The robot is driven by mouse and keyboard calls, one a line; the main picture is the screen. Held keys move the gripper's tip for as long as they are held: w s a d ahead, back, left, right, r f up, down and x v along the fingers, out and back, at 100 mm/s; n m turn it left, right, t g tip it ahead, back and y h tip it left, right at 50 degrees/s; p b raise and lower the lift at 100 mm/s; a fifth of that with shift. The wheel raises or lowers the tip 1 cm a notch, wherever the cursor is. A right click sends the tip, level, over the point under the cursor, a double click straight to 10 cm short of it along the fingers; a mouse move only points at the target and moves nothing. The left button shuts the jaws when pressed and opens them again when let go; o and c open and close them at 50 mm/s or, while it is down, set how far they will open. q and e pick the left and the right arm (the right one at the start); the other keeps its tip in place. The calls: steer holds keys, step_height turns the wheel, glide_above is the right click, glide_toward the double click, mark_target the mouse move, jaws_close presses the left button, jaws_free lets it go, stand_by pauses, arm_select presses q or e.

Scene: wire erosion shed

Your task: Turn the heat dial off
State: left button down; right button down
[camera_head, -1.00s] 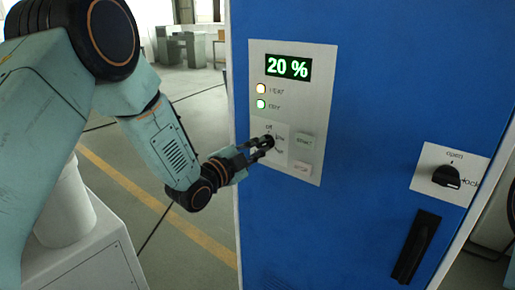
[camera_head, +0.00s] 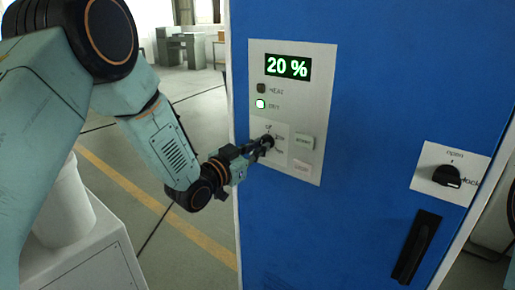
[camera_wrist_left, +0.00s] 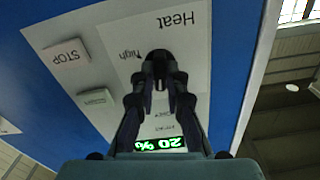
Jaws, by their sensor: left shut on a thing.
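The heat dial (camera_head: 269,140) is a small black knob on the light grey control panel of a blue cabinet. It also shows in the left wrist view (camera_wrist_left: 160,55), where the panel appears upside down, with "Heat" and "high" printed near it. My left gripper (camera_head: 262,146) is shut on the dial, its dark fingers on either side of the knob, as the left wrist view (camera_wrist_left: 159,78) shows. The fingers partly hide the dial and its markings. The HEAT lamp (camera_head: 261,88) is dark. My right gripper is out of view.
The display (camera_head: 288,67) reads 20 %. Two buttons (camera_head: 304,141) (camera_head: 302,167) sit close to the right of the dial. A black open/lock knob (camera_head: 447,176) and a black handle (camera_head: 416,247) are farther right on the cabinet.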

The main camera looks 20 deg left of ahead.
arm_select(q)
steer(key=shift+n, duration=1)
steer(key=c, duration=1.4)
jaws_free()
steer(key=shift+v, duration=6.05)
steer(key=shift+r, duration=0.1)
